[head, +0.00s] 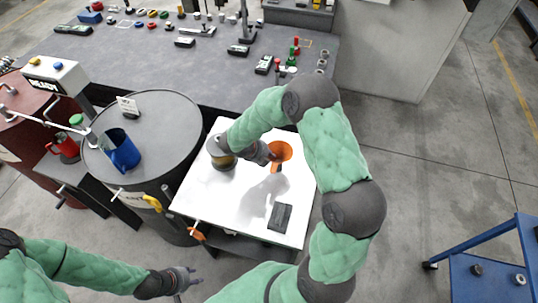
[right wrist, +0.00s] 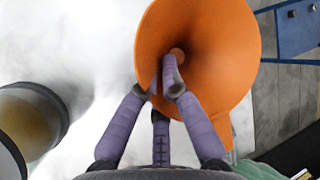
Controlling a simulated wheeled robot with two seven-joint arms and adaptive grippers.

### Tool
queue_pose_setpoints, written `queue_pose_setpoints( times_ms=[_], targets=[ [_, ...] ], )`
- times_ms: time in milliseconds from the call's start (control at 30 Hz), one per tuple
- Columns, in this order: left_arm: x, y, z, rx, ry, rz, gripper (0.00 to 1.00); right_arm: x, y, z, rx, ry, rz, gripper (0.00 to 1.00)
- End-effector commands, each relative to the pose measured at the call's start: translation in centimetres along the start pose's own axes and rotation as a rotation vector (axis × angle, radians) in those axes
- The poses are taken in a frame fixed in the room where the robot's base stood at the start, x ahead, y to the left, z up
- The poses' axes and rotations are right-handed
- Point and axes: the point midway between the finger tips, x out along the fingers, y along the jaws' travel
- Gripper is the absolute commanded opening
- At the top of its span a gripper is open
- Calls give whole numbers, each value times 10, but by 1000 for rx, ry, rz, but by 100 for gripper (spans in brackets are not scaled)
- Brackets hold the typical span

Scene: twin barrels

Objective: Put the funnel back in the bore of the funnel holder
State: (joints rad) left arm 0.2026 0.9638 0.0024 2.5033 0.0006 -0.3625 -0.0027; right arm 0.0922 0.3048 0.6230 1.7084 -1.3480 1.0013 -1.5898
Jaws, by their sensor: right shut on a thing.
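The orange funnel (head: 285,149) is over the white-topped stand (head: 240,205). In the right wrist view the funnel (right wrist: 235,35) turns its wide mouth towards the camera. My right gripper (head: 270,156) is shut on it, with purple fingers (right wrist: 168,75) at the rim and inside the cone. A dark flat block (head: 280,217) lies near the stand's front right. I take it for the funnel holder, but I cannot make out its bore. My left gripper (head: 188,281) is open and empty, low at the left, away from the funnel.
A dark round vessel with a brownish inside (right wrist: 28,125) stands left of the funnel. A grey barrel (head: 155,165) carries a blue jug (head: 120,150). A grey bench (head: 150,60) with small parts is behind. The white top around the block is clear.

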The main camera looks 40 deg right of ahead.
Motion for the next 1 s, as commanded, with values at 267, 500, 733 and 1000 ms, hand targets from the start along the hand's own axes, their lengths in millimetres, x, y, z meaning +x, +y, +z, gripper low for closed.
queue_pose_setpoints(
  times_ms=[267, 500, 733, 1000],
  targets=[
    [3, -1, 0, 0, 0, 0, 35, 4, 2, -1, 0, 0, 0, 23],
    [2, -1, 0, 0, 0, 0, 35, 3, 2, -1, 0, 0, 0, 34],
    [2, -1, 0, 0, 0, 0, 35, -3, 2, -1, 1, -1, 1, 34],
    [2, -1, 0, 0, 0, 0, 35, -48, 3, 0, 1, -5, 2, 34]
  ],
)
